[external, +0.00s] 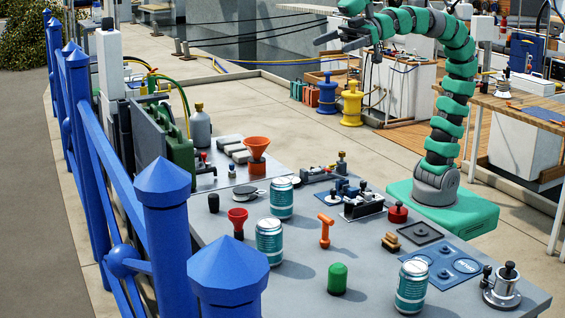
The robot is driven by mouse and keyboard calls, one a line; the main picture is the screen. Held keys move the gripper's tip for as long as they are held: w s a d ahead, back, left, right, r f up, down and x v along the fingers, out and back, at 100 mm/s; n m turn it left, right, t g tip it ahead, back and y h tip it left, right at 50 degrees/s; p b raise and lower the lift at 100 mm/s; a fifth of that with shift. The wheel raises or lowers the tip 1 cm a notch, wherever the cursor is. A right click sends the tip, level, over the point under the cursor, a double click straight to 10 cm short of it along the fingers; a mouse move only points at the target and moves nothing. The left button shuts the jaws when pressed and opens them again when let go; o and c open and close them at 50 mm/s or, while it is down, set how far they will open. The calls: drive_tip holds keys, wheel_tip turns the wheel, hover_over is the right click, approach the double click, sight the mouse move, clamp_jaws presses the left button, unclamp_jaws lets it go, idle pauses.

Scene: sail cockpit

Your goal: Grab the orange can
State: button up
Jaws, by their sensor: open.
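No can with an orange body shows in the external view. Three teal and white cans stand upright on the grey table: one at the back (281,198), one in the middle (269,242) and one at the front right (411,287). Orange things on the table are a funnel (257,148) on the raised back part and a small T-shaped piece (325,231) near the middle. My gripper (327,38) is open and empty, high above the ground beyond the table, pointing left, far from the cans. Its fingertips are small in the view.
A blue fence (165,235) runs along the left. A red funnel (237,221), a green cylinder (337,278) and a metal winch (502,287) stand on the table (300,295). Blue (327,93) and yellow (351,103) bollards stand behind.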

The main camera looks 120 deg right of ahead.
drive_tip(key=s+d+r+m+h, duration=0.1)
drive_tip(key=s+d+r, duration=0.3)
drive_tip(key=d+r, duration=0.1)
drive_tip(key=shift+d+r+p, duration=0.35)
drive_tip(key=shift+r+p, duration=0.05)
drive_tip(key=shift+r, duration=0.1)
drive_tip(key=c, duration=0.3)
drive_tip(key=shift+a+f, duration=0.1)
